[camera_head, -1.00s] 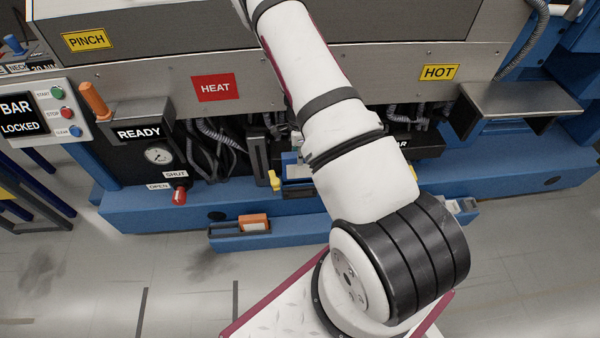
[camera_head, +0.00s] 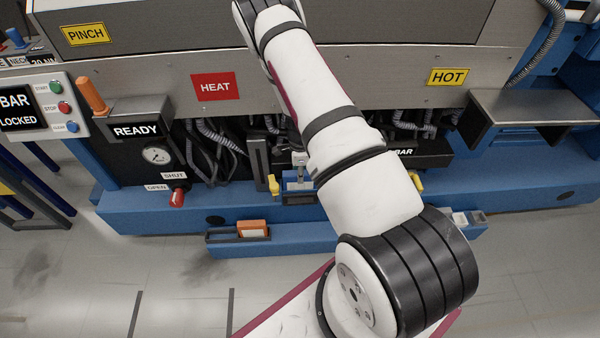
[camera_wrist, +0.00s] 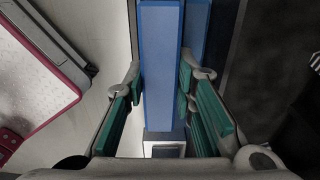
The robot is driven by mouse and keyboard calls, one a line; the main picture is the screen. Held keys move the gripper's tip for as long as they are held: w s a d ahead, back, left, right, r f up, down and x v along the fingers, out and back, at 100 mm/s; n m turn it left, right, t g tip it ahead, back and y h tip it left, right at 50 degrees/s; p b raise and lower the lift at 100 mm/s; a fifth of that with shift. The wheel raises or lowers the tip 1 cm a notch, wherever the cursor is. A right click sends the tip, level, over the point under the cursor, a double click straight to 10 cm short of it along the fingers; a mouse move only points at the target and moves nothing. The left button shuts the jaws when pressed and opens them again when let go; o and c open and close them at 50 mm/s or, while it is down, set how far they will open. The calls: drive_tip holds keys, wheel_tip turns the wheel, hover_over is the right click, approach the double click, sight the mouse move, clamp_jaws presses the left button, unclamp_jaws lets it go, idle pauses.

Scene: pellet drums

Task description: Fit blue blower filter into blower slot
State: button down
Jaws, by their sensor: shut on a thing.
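In the wrist view my gripper (camera_wrist: 162,110) has its green-padded fingers closed around the blue filter (camera_wrist: 165,149), whose pale, grey-framed end shows between them near the palm.
A blue ledge (camera_head: 290,242) runs along the machine's foot, with an orange block (camera_head: 252,228) at its left and pale grey pieces (camera_head: 460,218) at its right. Hoses (camera_head: 212,138) hang left of the opening. A metal shelf (camera_head: 530,108) juts out at right.

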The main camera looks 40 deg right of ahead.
drive_tip(key=shift+f, duration=0.35)
drive_tip(key=c, duration=1.3)
unclamp_jaws()
drive_tip(key=shift+c, duration=0.2)
